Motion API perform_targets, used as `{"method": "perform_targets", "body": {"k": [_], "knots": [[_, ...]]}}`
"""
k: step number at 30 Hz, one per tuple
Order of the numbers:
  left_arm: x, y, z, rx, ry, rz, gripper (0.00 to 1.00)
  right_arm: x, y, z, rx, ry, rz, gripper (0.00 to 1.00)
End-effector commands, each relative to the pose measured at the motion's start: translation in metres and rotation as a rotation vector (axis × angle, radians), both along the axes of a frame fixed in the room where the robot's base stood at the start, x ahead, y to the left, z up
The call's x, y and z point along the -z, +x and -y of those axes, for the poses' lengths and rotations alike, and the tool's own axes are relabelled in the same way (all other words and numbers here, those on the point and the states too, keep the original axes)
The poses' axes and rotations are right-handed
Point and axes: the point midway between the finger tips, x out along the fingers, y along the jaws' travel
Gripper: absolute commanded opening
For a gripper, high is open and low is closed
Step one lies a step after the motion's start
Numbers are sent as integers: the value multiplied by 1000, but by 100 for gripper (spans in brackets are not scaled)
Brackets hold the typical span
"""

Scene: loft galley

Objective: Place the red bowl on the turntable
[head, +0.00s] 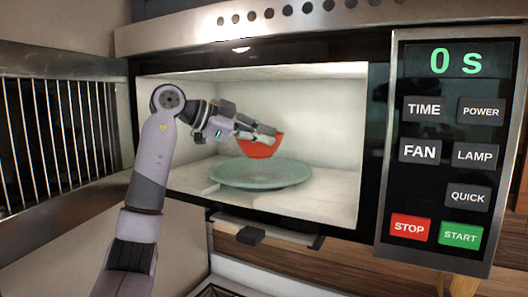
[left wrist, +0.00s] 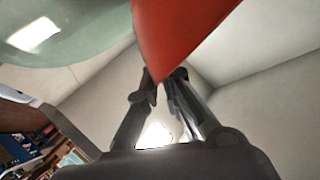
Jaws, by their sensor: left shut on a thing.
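The red bowl (head: 259,149) is inside the open microwave, above the glass turntable (head: 262,174). A gap shows between the bowl's bottom and the turntable. My left gripper (head: 264,134) reaches into the microwave from the left and is shut on the bowl's rim. The left wrist view also shows the red bowl (left wrist: 180,35) between the fingertips of the left gripper (left wrist: 160,78), with part of the turntable (left wrist: 65,30) at the upper left. The gripper's fingers cover part of the bowl in the head view. My right gripper is not in view.
The microwave's control panel (head: 448,150) stands to the right of the cavity, with its display at 0 s. The cavity's right wall (head: 335,140) is clear of the bowl, and the turntable's surface is bare.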

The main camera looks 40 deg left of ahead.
Motion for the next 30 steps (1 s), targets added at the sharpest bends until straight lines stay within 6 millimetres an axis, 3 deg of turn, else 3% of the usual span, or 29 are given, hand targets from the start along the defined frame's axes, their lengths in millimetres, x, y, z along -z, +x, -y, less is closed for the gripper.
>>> {"method": "perform_targets", "body": {"k": [7,19,21,30], "knots": [[27,0,0,1,1,-1,0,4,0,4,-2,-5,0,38],[33,3,-1,0,1,2,0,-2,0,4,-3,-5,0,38],[34,4,-1,0,0,-1,9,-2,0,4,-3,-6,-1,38],[34,4,-1,0,0,-1,26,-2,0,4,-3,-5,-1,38]]}}
